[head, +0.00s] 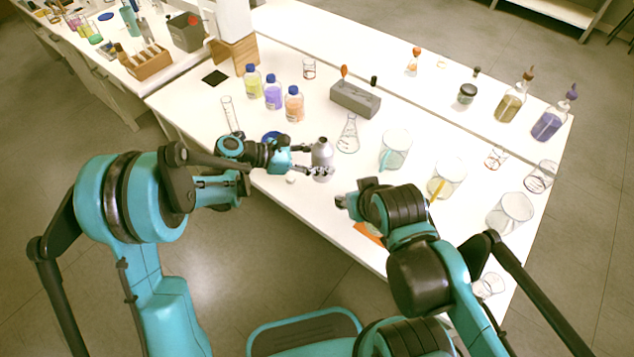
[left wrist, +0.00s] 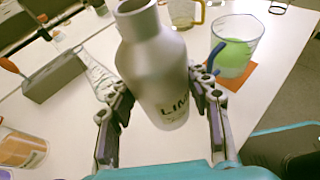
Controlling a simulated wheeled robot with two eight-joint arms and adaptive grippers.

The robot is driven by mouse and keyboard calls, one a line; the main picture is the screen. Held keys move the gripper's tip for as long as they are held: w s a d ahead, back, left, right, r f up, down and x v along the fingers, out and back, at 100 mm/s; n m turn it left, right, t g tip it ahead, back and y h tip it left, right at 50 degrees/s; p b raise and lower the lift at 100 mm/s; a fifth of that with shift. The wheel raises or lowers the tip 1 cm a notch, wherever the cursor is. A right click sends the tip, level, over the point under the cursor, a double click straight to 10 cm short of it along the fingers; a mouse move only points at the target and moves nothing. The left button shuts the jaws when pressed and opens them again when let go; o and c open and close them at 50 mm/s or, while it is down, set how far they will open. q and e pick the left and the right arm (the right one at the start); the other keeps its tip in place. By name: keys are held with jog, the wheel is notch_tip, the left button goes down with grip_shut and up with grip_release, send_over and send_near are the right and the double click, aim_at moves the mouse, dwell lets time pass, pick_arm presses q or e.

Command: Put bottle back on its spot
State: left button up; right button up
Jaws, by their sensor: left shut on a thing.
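A grey metallic bottle (head: 321,152) is upright near the table's front edge in the head view. It fills the middle of the left wrist view (left wrist: 155,65), with dark lettering on its side. My left gripper (head: 311,162) is shut on this bottle, its fingers on both sides of the bottle's body (left wrist: 165,105). I cannot tell whether its base touches the table. My right gripper (head: 345,202) is to the right of the bottle, apart from it; its fingers are too small to read.
Yellow (head: 253,82), purple (head: 272,96) and orange (head: 293,106) bottles stand in a row behind. A black square (head: 215,77) lies on the table at left. A grey block (head: 355,99), a flask (head: 348,135) and a beaker (head: 395,150) stand behind and right.

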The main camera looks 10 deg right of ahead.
pick_arm(q)
notch_tip(320, 180, down, 8)
jog(key=b, duration=0.3)
jog(key=o, duration=1.4)
jog(key=shift+f, duration=0.1)
jog(key=shift+o, duration=0.2)
